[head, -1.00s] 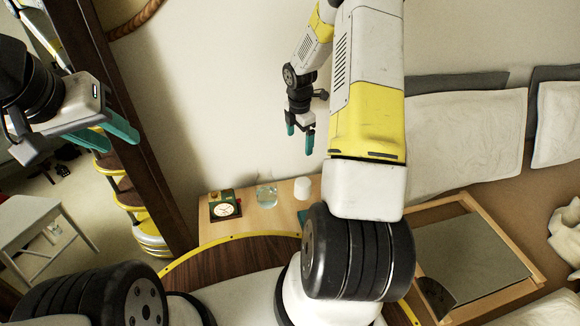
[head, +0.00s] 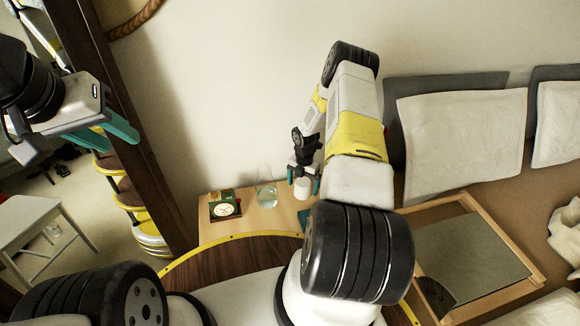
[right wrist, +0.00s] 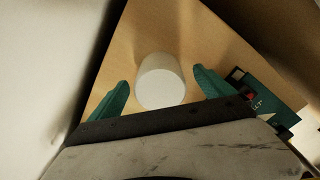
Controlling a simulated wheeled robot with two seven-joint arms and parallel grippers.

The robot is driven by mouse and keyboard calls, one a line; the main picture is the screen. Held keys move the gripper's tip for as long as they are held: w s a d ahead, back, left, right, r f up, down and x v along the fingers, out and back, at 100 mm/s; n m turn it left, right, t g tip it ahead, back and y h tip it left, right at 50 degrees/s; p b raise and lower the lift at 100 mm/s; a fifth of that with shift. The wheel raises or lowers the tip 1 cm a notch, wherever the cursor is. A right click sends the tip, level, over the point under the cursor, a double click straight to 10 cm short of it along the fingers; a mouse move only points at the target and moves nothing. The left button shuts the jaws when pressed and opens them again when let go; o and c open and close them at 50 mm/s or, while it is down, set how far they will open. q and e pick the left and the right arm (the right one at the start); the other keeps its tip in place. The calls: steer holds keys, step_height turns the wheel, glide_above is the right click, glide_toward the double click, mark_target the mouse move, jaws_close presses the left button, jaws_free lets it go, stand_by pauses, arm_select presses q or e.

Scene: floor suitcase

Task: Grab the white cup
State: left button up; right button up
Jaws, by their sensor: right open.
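The white cup (head: 301,190) stands on a small wooden table (head: 240,224), partly hidden by my right gripper (head: 303,183) in the head view. In the right wrist view the cup (right wrist: 160,82) lies between the two teal fingers of the right gripper (right wrist: 160,92), with a gap on each side. The right gripper is open and its fingers do not touch the cup there. My left gripper (head: 122,132) is raised at the far left, away from the table; its finger gap does not show clearly.
A glass vessel with liquid (head: 266,195) stands left of the cup, and a clock (head: 225,206) stands further left. A dark teal item with small coloured parts (right wrist: 250,95) lies right of the gripper in the wrist view. The wall is close behind the table.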

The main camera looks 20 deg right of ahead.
steer(key=shift+f, duration=0.8)
steer(key=c, duration=1.6)
steer(key=shift+r, duration=0.1)
